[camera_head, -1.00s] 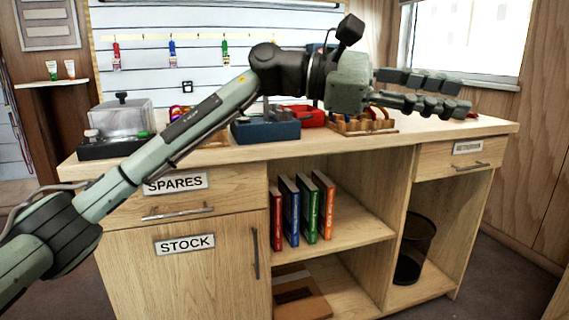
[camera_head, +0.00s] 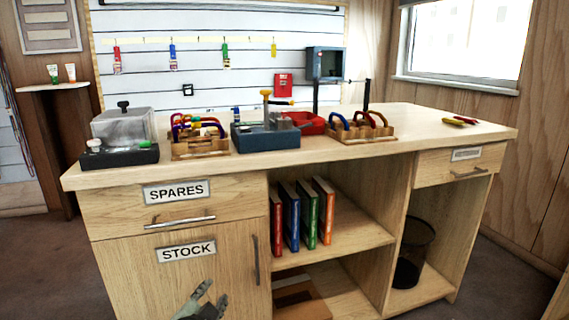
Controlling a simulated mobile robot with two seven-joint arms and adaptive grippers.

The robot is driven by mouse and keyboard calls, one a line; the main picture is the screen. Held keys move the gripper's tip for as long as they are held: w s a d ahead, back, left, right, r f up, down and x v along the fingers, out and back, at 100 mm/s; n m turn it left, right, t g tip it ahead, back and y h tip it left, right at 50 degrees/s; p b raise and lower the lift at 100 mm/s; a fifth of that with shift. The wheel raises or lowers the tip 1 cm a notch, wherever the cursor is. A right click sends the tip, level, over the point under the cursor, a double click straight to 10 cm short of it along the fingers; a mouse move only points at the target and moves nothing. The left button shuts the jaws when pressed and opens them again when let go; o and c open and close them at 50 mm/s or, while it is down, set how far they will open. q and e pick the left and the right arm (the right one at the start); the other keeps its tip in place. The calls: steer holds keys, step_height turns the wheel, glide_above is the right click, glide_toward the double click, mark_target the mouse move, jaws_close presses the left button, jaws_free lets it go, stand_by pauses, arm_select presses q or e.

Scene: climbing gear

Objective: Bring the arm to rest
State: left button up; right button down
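My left gripper (camera_head: 214,293) shows at the bottom edge, in front of the STOCK cabinet door (camera_head: 182,278). Its fingertips point up and stand apart with a gap between them, and nothing shows in them. The rest of this gripper and its arm are cut off by the frame's lower edge. My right gripper is not in view.
The wooden workbench (camera_head: 350,157) carries a clear-lidded box (camera_head: 122,125), wooden racks (camera_head: 200,148) with coloured carabiners, a blue device (camera_head: 265,137) and a red tray (camera_head: 305,122). Books (camera_head: 302,213) and a wire bin (camera_head: 412,252) stand below.

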arm_select(q)
steer(key=s+a+f+n+g, duration=0.2)
steer(key=s+a+f+g, duration=0.1)
steer(key=s+f, duration=0.4)
steer(key=s+a+f+n+g+y, duration=0.1)
steer(key=s+a+f+n+g, duration=0.2)
steer(key=s, duration=1)
steer(key=s+a+f+n+g, duration=0.2)
steer(key=s+a+f+g, duration=0.2)
steer(key=s+f, duration=0.6)
steer(key=shift+s+a+f+n+g+y+p, duration=0.3)
steer(key=shift+s+f+n+g+y+p, duration=0.1)
steer(key=shift+s+g, duration=0.1)
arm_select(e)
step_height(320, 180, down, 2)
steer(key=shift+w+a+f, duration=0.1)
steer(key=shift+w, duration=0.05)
arm_select(q)
steer(key=shift+w, duration=0.1)
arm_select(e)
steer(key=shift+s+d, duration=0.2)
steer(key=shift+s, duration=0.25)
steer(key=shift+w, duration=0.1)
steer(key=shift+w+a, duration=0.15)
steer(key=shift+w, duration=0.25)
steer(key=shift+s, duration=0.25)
